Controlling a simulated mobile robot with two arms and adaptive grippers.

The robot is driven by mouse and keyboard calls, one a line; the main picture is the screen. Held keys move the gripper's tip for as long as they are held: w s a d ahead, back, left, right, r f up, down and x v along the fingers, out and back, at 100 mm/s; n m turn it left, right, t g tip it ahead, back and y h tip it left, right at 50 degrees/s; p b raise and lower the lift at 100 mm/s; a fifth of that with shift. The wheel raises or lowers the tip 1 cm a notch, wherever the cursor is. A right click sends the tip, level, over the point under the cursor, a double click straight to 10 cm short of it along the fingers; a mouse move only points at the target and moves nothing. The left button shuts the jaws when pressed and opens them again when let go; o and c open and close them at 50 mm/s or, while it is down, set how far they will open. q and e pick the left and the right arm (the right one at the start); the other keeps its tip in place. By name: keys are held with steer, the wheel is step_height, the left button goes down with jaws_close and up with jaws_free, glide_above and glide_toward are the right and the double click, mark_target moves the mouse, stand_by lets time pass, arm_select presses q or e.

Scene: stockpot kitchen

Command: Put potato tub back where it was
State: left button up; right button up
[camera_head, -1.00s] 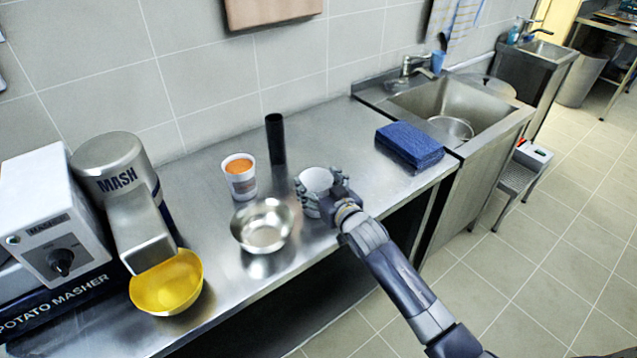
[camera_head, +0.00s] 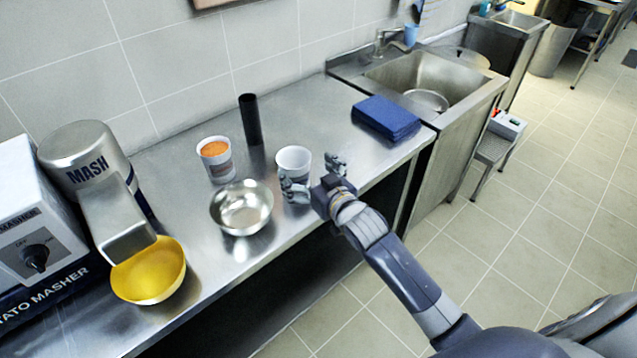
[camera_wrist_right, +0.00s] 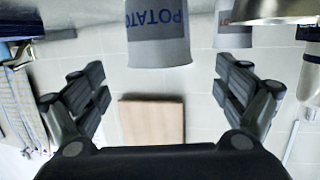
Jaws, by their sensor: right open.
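The potato tub (camera_head: 294,160) is a white, empty-looking tub standing upright on the steel counter. In the right wrist view the tub (camera_wrist_right: 158,48) appears upside down with "POTATO" lettering, ahead of and between the spread fingers. My right gripper (camera_head: 313,177) is open and empty in front of the tub, on the side near the counter's front edge. A gap shows between tub and fingers in the wrist view. The left gripper is not in view.
A tub with orange contents (camera_head: 216,152), a metal bowl (camera_head: 242,222) and a black cylinder (camera_head: 250,120) stand left of the potato tub. The masher (camera_head: 90,165) with a yellow bowl (camera_head: 150,280) is further left. A blue cloth stack (camera_head: 386,117) lies right, beside the sink (camera_head: 425,75).

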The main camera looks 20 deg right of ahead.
steer(key=v, duration=0.6)
steer(key=shift+b, duration=0.3)
steer(key=shift+s, duration=0.1)
